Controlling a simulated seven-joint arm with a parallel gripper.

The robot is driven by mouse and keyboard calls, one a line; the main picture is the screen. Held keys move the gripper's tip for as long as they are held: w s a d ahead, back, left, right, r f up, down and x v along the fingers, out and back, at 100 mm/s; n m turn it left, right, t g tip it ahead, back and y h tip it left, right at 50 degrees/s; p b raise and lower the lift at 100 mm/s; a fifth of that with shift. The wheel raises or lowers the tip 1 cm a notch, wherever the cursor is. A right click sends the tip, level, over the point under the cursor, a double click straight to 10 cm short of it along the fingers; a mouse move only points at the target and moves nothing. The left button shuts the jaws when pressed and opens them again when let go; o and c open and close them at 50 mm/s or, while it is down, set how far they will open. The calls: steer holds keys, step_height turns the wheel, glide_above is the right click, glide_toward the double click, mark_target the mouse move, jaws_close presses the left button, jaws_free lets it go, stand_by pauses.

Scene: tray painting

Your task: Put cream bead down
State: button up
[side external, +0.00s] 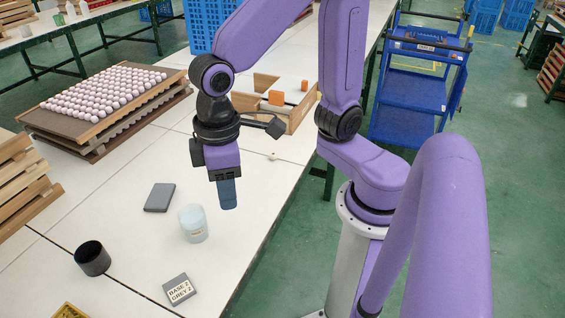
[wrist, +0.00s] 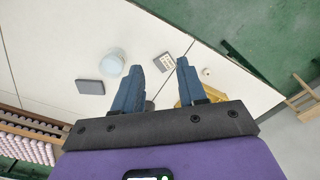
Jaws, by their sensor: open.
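A small cream bead (side external: 273,156) rests on the white table, right of my gripper in the side external view and in front of the wooden tray. My gripper (side external: 228,204) points down above the table, apart from the bead. In the wrist view my gripper (wrist: 161,80) shows its two blue fingers spread apart with nothing held between them. I cannot make out the cream bead in the wrist view.
A pale jar (side external: 193,224), a dark grey slab (side external: 160,197), a black cup (side external: 92,258) and a labelled grey block (side external: 180,290) stand near my gripper. A wooden tray (side external: 299,117) holds orange blocks. Pink beads (side external: 105,92) fill a board at left.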

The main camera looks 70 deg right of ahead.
steer(key=s+d+n, duration=0.4)
steer(key=s+d, duration=0.4)
steer(key=d, duration=0.2)
steer(key=shift+s+d+f+n, duration=0.25)
steer(key=shift+d+f+n, duration=0.15)
steer(key=shift+o, duration=0.2)
steer(key=o, duration=0.3)
